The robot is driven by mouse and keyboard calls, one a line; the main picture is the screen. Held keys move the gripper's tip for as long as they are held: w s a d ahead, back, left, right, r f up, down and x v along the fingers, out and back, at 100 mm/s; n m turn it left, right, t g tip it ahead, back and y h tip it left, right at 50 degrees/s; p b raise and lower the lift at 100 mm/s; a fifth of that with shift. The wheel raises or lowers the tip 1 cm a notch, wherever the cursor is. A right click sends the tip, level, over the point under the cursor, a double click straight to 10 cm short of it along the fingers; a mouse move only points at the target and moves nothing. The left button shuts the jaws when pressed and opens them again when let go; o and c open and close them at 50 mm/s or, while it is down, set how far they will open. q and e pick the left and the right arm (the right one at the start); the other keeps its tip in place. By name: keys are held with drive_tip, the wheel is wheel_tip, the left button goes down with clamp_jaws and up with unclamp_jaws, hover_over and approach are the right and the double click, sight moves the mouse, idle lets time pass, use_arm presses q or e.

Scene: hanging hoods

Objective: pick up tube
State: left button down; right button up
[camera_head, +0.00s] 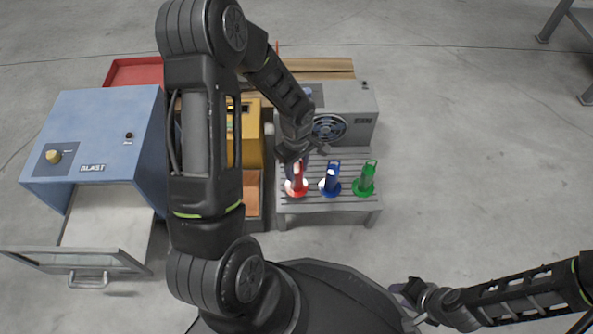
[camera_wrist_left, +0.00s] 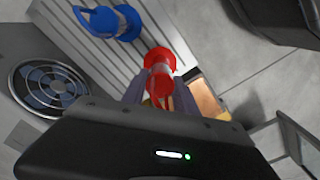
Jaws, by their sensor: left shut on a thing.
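A red tube (camera_head: 297,185) with a round flange stands on the grey slatted bench (camera_head: 330,206), at the left of a row. My left gripper (camera_head: 292,156) reaches down over it and is shut on its upper part. In the left wrist view the red tube (camera_wrist_left: 160,63) lies between the two fingers of my left gripper (camera_wrist_left: 160,92). A blue tube (camera_head: 331,178) and a green tube (camera_head: 366,178) stand to its right, apart from my gripper. The blue tube also shows in the left wrist view (camera_wrist_left: 105,22). My right gripper (camera_head: 408,294) is low at the right, its fingers unclear.
A grey unit with a round fan (camera_head: 362,113) stands behind the tubes. A blue BLAST cabinet (camera_head: 95,135) with an open front door (camera_head: 78,262) is at the left. A yellow machine (camera_head: 251,145) stands between, partly hidden by my left arm.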

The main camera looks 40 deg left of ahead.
use_arm(q)
wheel_tip(320, 180, up, 7)
drive_tip(key=shift+p, duration=1.2)
drive_tip(key=shift+s+a+r+m, duration=0.1)
drive_tip(key=shift+s+r+m, duration=0.05)
drive_tip(key=shift+m, duration=0.35)
drive_tip(key=shift+a+r+m, duration=0.15)
drive_tip(key=shift+r+m, duration=0.1)
drive_tip(key=shift+m, duration=0.15)
drive_tip(key=w+d+r+m, duration=0.4)
drive_tip(key=r, duration=0.4)
drive_tip(key=w+d+r+m, duration=0.4)
drive_tip(key=r+m, duration=0.1)
drive_tip(key=r, duration=0.3)
drive_tip(key=w+d+r+m, duration=0.4)
drive_tip(key=d+r, duration=0.1)
drive_tip(key=r, duration=0.3)
drive_tip(key=shift+w+m, duration=0.3)
drive_tip(key=shift+w, duration=0.05)
